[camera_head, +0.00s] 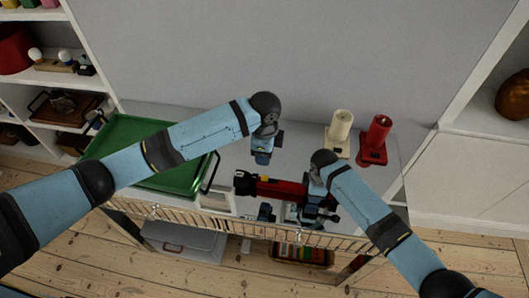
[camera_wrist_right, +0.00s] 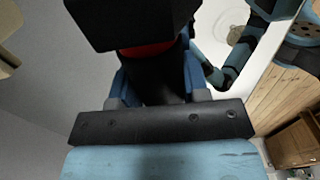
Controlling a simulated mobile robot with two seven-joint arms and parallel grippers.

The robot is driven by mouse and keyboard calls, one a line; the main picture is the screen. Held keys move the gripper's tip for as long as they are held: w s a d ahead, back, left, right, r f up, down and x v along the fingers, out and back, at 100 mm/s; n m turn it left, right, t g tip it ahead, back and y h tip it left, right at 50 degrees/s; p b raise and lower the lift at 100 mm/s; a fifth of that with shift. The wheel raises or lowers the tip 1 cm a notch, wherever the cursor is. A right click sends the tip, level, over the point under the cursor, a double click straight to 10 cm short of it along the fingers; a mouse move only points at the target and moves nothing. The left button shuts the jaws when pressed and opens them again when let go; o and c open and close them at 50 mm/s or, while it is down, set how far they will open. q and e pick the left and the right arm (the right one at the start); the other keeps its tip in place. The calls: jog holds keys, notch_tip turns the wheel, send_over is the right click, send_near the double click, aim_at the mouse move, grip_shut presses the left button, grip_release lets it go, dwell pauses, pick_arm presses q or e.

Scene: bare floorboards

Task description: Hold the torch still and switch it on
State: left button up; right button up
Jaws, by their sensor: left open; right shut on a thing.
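The torch (camera_head: 280,187) is red with a black head and a small yellow patch near the head; it lies roughly level, head to the left. My right gripper (camera_head: 312,207) is shut on its right part. In the right wrist view the torch's red band (camera_wrist_right: 147,50) and black body show between my right gripper's blue fingers (camera_wrist_right: 160,82). My left gripper (camera_head: 262,158) is open and empty, pointing down just behind the torch, apart from it in the picture. I cannot make out the torch's switch, nor whether its lamp is lit.
A green tray (camera_head: 145,130) covers the table's left part. A small white-framed thing (camera_head: 217,202) is at the front edge. A grey case (camera_head: 185,240) and books (camera_head: 302,253) are below.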

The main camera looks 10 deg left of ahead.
jog(key=o, duration=1.2)
jog(key=shift+c, duration=0.2)
